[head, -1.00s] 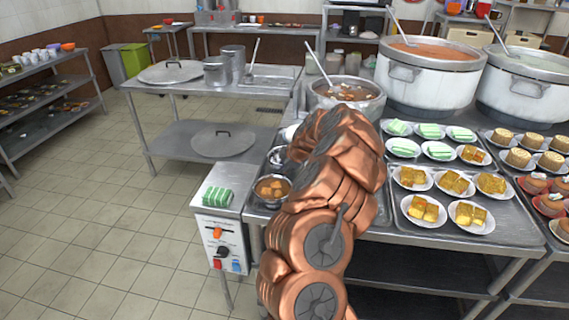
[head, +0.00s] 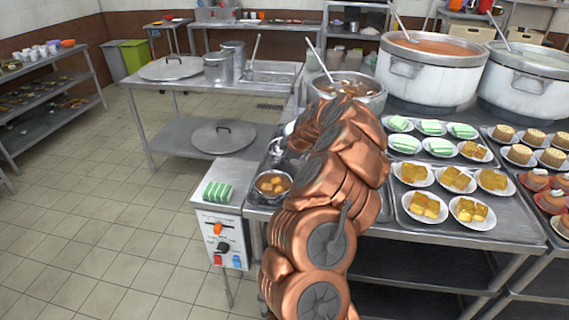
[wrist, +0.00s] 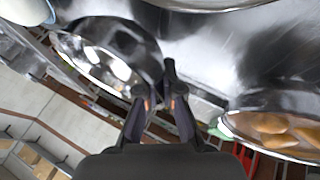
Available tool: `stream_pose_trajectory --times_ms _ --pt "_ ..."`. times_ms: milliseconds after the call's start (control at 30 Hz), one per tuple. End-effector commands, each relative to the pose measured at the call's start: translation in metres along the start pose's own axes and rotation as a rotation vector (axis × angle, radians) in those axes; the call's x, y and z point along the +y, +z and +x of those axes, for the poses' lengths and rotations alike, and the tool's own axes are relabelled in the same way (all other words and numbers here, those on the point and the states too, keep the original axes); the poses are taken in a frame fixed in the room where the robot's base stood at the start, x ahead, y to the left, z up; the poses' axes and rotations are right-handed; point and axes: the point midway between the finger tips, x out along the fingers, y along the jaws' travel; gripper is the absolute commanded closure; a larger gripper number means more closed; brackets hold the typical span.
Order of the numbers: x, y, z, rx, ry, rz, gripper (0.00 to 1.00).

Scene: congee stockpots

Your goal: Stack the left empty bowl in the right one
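In the wrist view, a shiny empty metal bowl (wrist: 88,58) is at upper left, with its right rim between the fingertips of my gripper (wrist: 156,100). The fingers are close together and appear shut on that rim, one on each side; the contact itself is dark. In the head view, a metal bowl (head: 278,147) shows only partly left of my copper arm, which hides my gripper. A second metal surface shows just behind it, too covered to tell whether it is the other empty bowl. A large metal rim (wrist: 215,6) crosses the top of the wrist view.
A bowl with food pieces (head: 272,184) sits at the counter's front left corner; it also shows in the wrist view (wrist: 272,128). A pot with a ladle (head: 345,92) stands behind. Trays of plated cakes (head: 445,232) fill the right. A control box (head: 221,236) stands at front left.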

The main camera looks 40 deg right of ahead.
Motion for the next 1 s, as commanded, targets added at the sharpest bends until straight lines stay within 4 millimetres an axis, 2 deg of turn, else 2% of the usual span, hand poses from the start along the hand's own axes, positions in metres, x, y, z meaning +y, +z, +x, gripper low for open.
stream_pose_trajectory --times_ms 200,500,800,867,1000 --pt "0.021 -0.013 -0.034 0.000 0.008 -0.002 1.00" --pt "0.035 -0.026 -0.063 0.000 0.001 -0.001 1.00" --pt "0.036 -0.033 -0.067 -0.001 0.000 0.000 1.00" --pt "0.035 -0.041 -0.066 -0.002 0.000 0.003 1.00" --pt "0.029 -0.076 -0.065 -0.013 0.011 0.018 1.00"
